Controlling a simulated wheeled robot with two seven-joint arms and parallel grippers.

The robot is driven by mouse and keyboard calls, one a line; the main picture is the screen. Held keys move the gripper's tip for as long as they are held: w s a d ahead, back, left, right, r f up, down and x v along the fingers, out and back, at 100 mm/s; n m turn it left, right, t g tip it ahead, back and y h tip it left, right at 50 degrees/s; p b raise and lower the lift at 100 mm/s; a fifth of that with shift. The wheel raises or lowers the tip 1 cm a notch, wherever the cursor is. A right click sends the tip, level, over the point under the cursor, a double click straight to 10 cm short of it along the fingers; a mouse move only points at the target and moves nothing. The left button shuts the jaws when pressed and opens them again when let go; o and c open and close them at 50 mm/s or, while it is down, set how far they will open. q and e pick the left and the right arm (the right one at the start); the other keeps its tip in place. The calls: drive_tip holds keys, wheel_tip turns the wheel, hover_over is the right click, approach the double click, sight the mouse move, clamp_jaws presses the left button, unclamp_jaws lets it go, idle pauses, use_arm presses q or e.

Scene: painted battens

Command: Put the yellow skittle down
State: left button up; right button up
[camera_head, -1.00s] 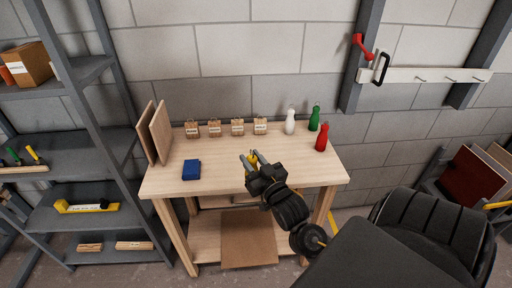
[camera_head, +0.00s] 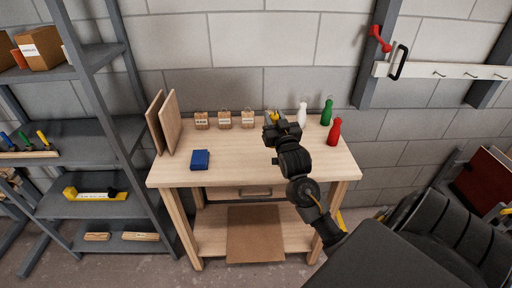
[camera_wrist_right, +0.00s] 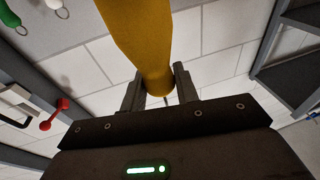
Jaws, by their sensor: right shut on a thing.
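The yellow skittle (camera_wrist_right: 143,40) is between the two fingers of my right gripper (camera_wrist_right: 158,88) in the right wrist view, and the fingers are shut on it. In the head view only a small part of the yellow skittle (camera_head: 274,115) shows past my right gripper (camera_head: 272,121), which is over the back of the wooden table (camera_head: 240,172). A white skittle (camera_head: 302,115), a green skittle (camera_head: 326,111) and a red skittle (camera_head: 334,132) stand upright to its right. I cannot tell whether the yellow skittle's base touches the table. My left gripper is out of view.
Several small labelled wooden blocks (camera_head: 224,120) stand along the table's back. A blue box (camera_head: 200,159) lies at the front left, and upright boards (camera_head: 171,122) stand at the left edge. The table's middle is clear. A grey shelf unit (camera_head: 75,140) stands left.

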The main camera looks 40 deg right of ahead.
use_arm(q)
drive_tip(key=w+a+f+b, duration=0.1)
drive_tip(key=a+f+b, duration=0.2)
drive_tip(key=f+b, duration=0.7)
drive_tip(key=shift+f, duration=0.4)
use_arm(e)
drive_tip(key=w+a+f, duration=0.4)
drive_tip(key=w+f, duration=0.1)
drive_tip(key=f, duration=0.5)
drive_tip(key=shift+a, duration=0.15)
drive_tip(key=o, duration=1)
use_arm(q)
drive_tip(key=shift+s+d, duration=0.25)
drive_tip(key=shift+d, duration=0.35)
use_arm(e)
drive_tip(key=shift+r, duration=0.15)
